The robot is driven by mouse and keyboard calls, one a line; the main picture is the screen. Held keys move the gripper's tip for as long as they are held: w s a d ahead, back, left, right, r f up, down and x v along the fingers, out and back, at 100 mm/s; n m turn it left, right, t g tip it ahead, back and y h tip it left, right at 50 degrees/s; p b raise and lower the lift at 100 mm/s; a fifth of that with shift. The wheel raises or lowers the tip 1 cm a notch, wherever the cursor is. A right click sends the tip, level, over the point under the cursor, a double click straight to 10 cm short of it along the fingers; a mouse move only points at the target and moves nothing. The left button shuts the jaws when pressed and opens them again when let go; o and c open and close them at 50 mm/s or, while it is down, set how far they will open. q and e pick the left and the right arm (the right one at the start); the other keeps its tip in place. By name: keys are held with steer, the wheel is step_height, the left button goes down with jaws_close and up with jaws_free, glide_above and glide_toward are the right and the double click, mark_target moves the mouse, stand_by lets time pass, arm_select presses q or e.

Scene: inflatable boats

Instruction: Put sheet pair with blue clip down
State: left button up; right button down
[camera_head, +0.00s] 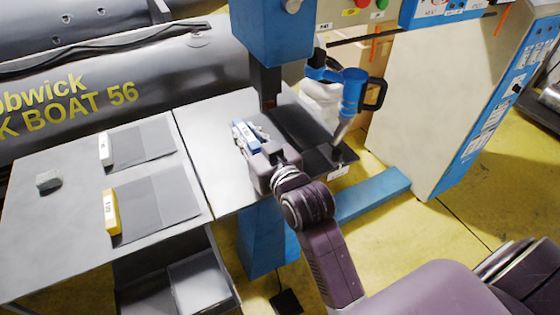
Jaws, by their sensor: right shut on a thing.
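The blue clip (246,138) shows just left of my right gripper (256,145), over the right part of the grey table. My right gripper is shut on the clip and hides part of it. A dark sheet (298,122), which looks like part of the sheet pair, lies to the right of the clip, below the blue machine head. I cannot tell whether it rests fully on the surface there. My left gripper is not in view.
A sheet pair with a white clip (105,149) and one with a yellow clip (111,212) lie on the left table (60,235), near a small grey block (48,180). The blue machine head (270,40) and a blue-handled tool (352,92) stand close to my gripper.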

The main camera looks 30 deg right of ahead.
steer(key=shift+w, duration=0.3)
step_height(320, 180, down, 6)
steer(key=shift+r, duration=0.15)
step_height(320, 180, down, 4)
steer(key=shift+r, duration=0.1)
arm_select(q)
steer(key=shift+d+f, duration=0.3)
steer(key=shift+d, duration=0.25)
arm_select(e)
steer(key=c, duration=1.8)
jaws_free()
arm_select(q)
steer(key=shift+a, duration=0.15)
arm_select(e)
steer(key=shift+o, duration=0.2)
steer(key=shift+s, duration=0.15)
